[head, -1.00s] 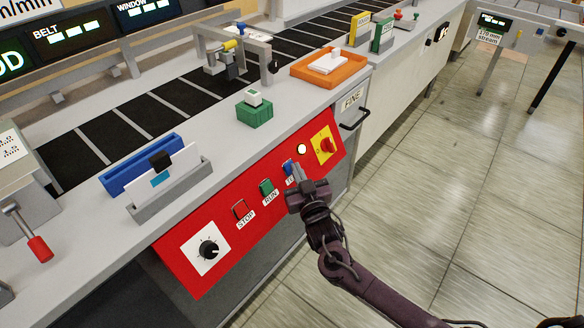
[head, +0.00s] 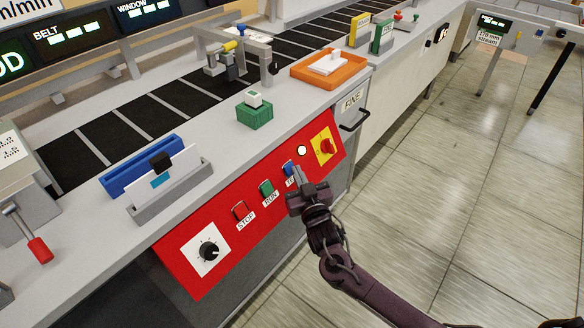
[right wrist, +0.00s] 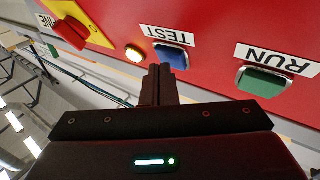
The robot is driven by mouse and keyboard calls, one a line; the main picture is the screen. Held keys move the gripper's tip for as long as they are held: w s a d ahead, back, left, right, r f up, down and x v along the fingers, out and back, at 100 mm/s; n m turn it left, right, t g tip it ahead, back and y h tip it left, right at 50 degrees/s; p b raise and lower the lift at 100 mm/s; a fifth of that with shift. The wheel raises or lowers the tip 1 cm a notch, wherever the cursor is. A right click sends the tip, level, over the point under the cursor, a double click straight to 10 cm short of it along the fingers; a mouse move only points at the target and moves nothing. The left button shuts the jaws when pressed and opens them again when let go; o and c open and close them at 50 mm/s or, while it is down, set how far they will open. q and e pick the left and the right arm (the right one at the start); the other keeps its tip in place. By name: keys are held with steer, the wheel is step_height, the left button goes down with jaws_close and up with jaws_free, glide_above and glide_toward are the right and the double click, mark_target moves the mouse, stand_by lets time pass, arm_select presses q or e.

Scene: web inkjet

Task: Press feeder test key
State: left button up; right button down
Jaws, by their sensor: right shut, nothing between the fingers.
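The blue test key (head: 288,167) sits on the red control panel (head: 180,263), between the green RUN key (head: 266,187) and a lit round lamp (head: 301,150). My right gripper (head: 298,178) is shut and empty, its fingertips close in front of the blue key. In the right wrist view the blue key (right wrist: 172,57) shows under its TEST label, just beyond the fingertips (right wrist: 160,70). I cannot tell whether the fingertips touch it. The TEST label is partly hidden by the gripper in the head view. My left gripper is not in view.
The red STOP key (head: 240,210) and a black dial (head: 208,251) are on the panel to the left. A red rotary switch on a yellow plate (head: 325,146) is to the right. A black handle (head: 355,120) juts out farther right.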

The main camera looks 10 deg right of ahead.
steer(key=shift+s+a+f, duration=0.1)
steer(key=shift+f, duration=0.1)
steer(key=shift+r, duration=0.1)
steer(key=shift+r+p, duration=0.15)
steer(key=shift+p, duration=0.3)
steer(key=s+d+r+p, duration=0.1)
steer(key=p, duration=0.1)
steer(key=s+d+r+p, duration=0.1)
steer(key=s+p, duration=0.1)
steer(key=shift+s+d+r, duration=0.2)
steer(key=shift+s+d, duration=0.05)
steer(key=shift+d, duration=0.15)
